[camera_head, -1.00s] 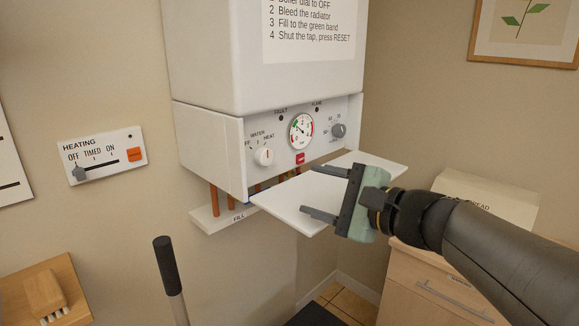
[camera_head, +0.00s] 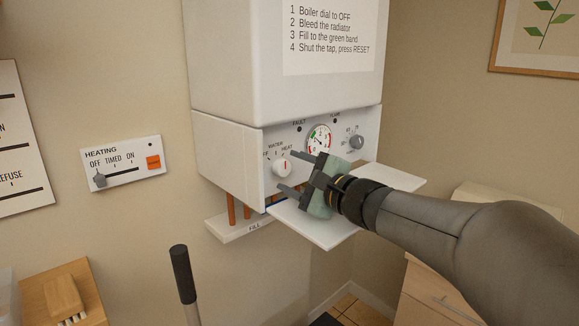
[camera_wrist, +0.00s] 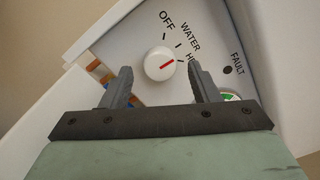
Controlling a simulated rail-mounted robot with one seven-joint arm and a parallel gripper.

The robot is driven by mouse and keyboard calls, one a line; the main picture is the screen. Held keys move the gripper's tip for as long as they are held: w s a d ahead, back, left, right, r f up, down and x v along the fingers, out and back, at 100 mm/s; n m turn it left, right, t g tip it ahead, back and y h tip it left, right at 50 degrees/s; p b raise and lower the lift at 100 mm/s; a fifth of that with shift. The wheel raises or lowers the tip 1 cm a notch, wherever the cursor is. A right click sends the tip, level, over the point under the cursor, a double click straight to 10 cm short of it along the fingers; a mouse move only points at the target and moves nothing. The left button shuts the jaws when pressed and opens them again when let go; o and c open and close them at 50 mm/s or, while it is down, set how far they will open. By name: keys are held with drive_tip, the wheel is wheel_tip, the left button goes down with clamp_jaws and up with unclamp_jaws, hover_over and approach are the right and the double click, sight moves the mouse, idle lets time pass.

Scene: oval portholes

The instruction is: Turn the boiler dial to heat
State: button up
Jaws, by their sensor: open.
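The boiler dial (camera_head: 281,169) is a round white knob with a red pointer line on the boiler's front panel (camera_head: 272,199). In the wrist view the dial (camera_wrist: 158,65) shows OFF, WATER and HEAT around it, HEAT partly hidden by a finger. My gripper (camera_head: 290,171) is open and empty in front of the panel, just right of the dial. In the wrist view its fingers (camera_wrist: 160,78) lie either side of the dial; I cannot tell whether they touch it.
A white flap (camera_head: 385,177) sticks out below the panel, under my gripper. A gauge (camera_head: 320,139) and grey knob (camera_head: 357,142) sit right of the dial. The heating slider panel (camera_head: 122,165) is on the wall at left. A black-handled lever (camera_head: 181,275) stands below.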

drive_tip(key=shift+x, duration=1.15)
drive_tip(key=c, duration=1)
